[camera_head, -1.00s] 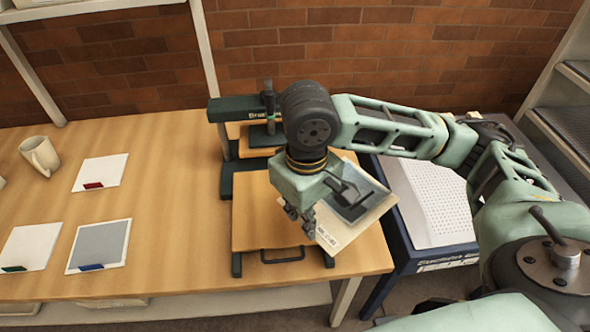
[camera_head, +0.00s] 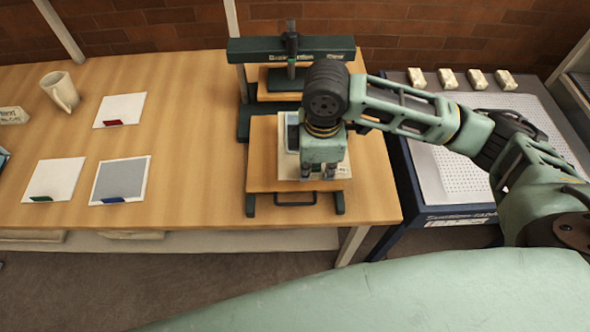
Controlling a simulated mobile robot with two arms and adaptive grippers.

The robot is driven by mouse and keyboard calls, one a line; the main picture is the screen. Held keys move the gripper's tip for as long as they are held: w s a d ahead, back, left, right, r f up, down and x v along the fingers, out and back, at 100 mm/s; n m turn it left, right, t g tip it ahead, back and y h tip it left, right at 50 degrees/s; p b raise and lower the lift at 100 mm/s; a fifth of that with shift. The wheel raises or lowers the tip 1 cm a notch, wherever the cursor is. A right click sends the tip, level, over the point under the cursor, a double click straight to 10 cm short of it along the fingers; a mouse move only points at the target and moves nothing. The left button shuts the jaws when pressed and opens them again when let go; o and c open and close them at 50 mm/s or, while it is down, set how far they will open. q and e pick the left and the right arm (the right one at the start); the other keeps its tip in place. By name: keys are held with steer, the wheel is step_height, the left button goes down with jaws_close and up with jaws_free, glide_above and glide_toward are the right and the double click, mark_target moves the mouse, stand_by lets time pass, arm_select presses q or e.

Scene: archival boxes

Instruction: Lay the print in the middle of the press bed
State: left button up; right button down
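The print (camera_head: 287,172), a pale sheet with a dark grey picture, is over the wooden press bed (camera_head: 263,150) and looks about square to it. My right gripper (camera_head: 319,173) points down over the print's front part and hides much of it. Two finger parts show at the print's near edge, but I cannot tell whether they are closed on it. I also cannot tell whether the print touches the bed. The press has a dark green crossbeam (camera_head: 378,50) at the back. My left gripper is not in view.
Three cards lie on the table to the left: one with a red tab (camera_head: 120,108), one with a green tab (camera_head: 55,178) and a grey one with a blue tab (camera_head: 121,178). A mug (camera_head: 60,91) stands behind them. A perforated-top table (camera_head: 455,190) is at the right.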

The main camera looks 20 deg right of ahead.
mark_target(295, 169)
steer(key=w+a+f, duration=0.1)
steer(key=w+a, duration=0.1)
steer(key=w+a+f, duration=0.1)
steer(key=f, duration=0.1)
steer(key=shift+w+a+p, duration=0.3)
steer(key=shift+w+a, duration=0.05)
step_height(295, 169, down, 3)
steer(key=shift+f+p, duration=0.1)
steer(key=shift+p, duration=0.3)
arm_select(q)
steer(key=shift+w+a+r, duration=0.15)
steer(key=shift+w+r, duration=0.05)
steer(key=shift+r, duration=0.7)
arm_select(e)
steer(key=shift+f, duration=0.5)
steer(key=c, duration=2)
jaws_free()
steer(key=shift+f, duration=0.15)
